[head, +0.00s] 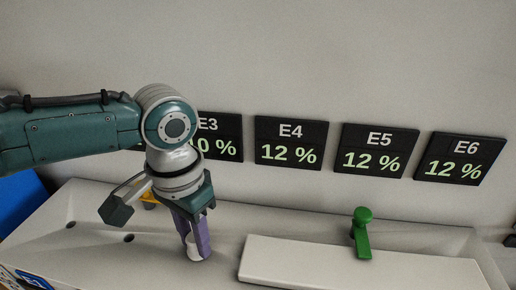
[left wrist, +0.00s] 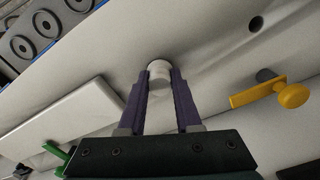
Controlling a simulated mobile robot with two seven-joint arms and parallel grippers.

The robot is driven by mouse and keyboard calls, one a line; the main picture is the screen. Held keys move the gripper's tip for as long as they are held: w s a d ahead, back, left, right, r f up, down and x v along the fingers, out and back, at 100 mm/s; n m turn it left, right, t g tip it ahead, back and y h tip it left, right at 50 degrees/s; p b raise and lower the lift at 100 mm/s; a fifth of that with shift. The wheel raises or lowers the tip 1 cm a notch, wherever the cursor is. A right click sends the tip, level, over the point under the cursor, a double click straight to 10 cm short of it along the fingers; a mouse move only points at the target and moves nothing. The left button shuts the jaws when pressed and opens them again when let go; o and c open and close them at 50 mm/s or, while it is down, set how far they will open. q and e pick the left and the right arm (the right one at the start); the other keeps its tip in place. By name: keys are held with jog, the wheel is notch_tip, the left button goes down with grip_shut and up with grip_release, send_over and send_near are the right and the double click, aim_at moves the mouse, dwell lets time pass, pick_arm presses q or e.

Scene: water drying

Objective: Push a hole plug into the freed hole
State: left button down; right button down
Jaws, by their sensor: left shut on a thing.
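My left gripper (head: 197,250) has purple fingers that point down at the light grey trough surface. It is shut on a white hole plug (head: 192,252), a short cylinder held between the fingertips. In the left wrist view, the plug (left wrist: 158,67) shows between the tips of my left gripper (left wrist: 160,78), close to the surface. Whether its lower end is in a hole or only touches the surface is hidden. Two dark open holes (head: 70,224) (head: 128,237) lie to the left of the gripper. My right gripper is not in view.
A yellow handle (left wrist: 291,95) sits near one open hole (left wrist: 265,75). A green handle (head: 362,232) stands behind a raised white panel (head: 350,265) to the right. Dark displays on the wall read E4 (head: 290,142), E5 (head: 379,150) and E6 (head: 460,159), each 12 %; E3 is partly covered.

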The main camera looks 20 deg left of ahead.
pick_arm(q)
jog(key=c, duration=0.5)
grip_release()
notch_tip(320, 180, up, 10)
jog(key=shift+f+p, duration=0.1)
jog(key=shift+p, duration=0.25)
jog(key=s+d+f, duration=0.1)
jog(key=s+d, duration=0.1)
jog(key=d, duration=0.1)
jog(key=s+d+f+m+t+h, duration=0.1)
jog(key=s+d, duration=0.1)
jog(key=s+d+f+m+h, duration=0.1)
jog(key=s+d, duration=0.2)
jog(key=shift+d+f+t, duration=0.3)
jog(key=s+a+r+n+t+y, duration=0.2)
jog(key=s+a, duration=0.3)
jog(key=s, duration=0.4)
jog(key=r+p, duration=2.8)
jog(key=shift+a+r+p, duration=0.2)
jog(key=shift+p, duration=0.15)
